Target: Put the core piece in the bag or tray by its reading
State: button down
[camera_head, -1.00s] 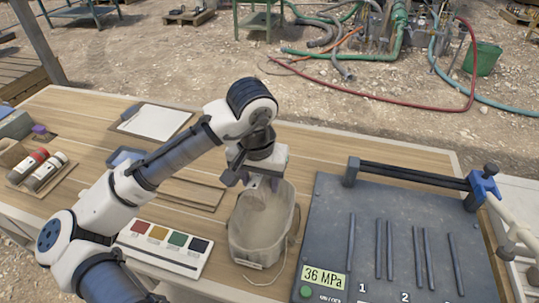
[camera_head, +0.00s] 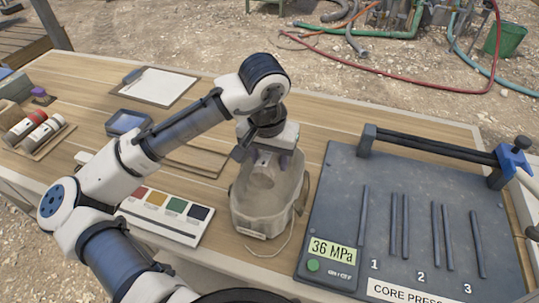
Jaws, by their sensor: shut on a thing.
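My gripper (camera_head: 270,160) points down over the open beige bag (camera_head: 255,215) and is shut on a pale core piece (camera_head: 263,178). The core piece sits inside the bag's mouth area, and its lower part is hard to tell from the bag's pale inside. The bag stands upright on the table, with a string trailing at its front. The dark core press (camera_head: 345,210) stands to the right, with several rods on its plate marked 1, 2 and 3. Its display (camera_head: 331,250) reads 36 MPa.
A colour card (camera_head: 165,215) with several swatches lies left of the bag.

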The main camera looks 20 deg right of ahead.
notch_tip(320, 180, down, 9)
jog(key=b, duration=0.5)
jog(key=shift+s+a, duration=0.1)
dwell(0.8)
jog(key=shift+f, duration=0.4)
dwell(0.4)
jog(key=c, duration=0.6)
grip_release()
jog(key=shift+o, duration=0.2)
jog(key=shift+f, duration=0.1)
jog(key=r, duration=0.4)
jog(key=s+r, duration=0.1)
jog(key=r, duration=0.4)
jog(key=a+r, duration=0.1)
jog(key=r, duration=0.4)
jog(key=shift+s+p, duration=0.25)
jog(key=shift+p, duration=0.1)
jog(key=shift+f, duration=0.15)
